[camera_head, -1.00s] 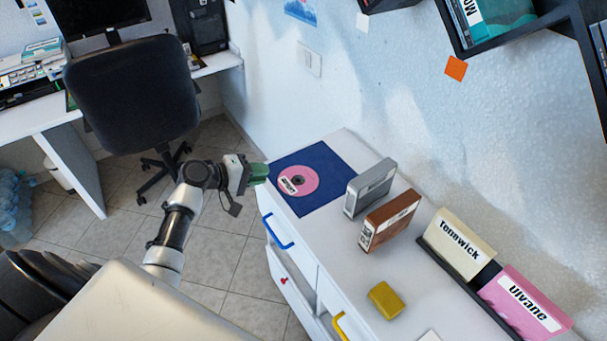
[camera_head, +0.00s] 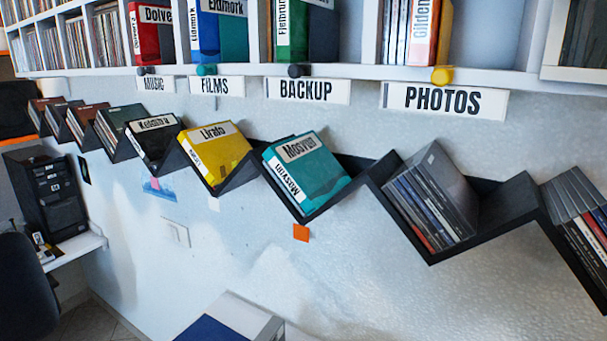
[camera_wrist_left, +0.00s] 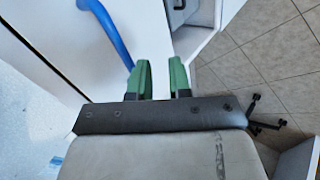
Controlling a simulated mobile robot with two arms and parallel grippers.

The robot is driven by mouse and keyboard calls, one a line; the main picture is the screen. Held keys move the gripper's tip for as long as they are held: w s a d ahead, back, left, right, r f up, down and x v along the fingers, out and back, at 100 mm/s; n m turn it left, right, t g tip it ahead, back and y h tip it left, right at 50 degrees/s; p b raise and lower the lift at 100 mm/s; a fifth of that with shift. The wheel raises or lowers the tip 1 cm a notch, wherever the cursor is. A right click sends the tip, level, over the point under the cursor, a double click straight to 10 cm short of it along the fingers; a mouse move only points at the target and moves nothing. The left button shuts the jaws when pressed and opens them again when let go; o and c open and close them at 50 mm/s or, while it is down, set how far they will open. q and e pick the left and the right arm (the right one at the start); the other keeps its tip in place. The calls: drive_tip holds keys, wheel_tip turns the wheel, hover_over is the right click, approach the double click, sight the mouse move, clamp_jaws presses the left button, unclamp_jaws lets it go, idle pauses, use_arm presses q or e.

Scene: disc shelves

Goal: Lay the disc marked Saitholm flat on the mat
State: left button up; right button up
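The blue mat (camera_head: 207,331) shows only as a corner at the bottom of the head view, on the white cabinet top. The part of the mat where a pink disc lay earlier is outside the view. No disc marked Saitholm can be read in any frame. My left gripper (camera_wrist_left: 161,80) is open and empty in the left wrist view, its two green fingers apart beside the cabinet front. The right gripper is not in view.
A black zigzag wall shelf (camera_head: 240,178) holds a teal Mosvun case (camera_head: 312,170), a yellow Lirato case (camera_head: 218,150) and others. Labels such as PHOTOS (camera_head: 443,99) hang under the upper shelves. A blue drawer handle (camera_wrist_left: 106,32) is near my left gripper.

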use_arm(q)
drive_tip(key=s+d+f+m+g+y, duration=0.1)
drive_tip(key=s+d+f+m, duration=0.3)
drive_tip(key=s+f, duration=0.4)
drive_tip(key=s+d+f+m+g+y+b, duration=0.1)
drive_tip(key=s+d+f+m+g, duration=0.2)
drive_tip(key=s+f, duration=0.5)
drive_tip(key=s+d+f+m+g+y, duration=0.1)
drive_tip(key=s+d+f+m, duration=0.3)
drive_tip(key=s, duration=1.5)
wheel_tip(320, 180, down, 4)
drive_tip(key=shift+s+d+f+m+g+y, duration=0.1)
drive_tip(key=shift+s+d+m+g+y, duration=0.3)
drive_tip(key=shift+m, duration=0.5)
drive_tip(key=shift+a, duration=0.1)
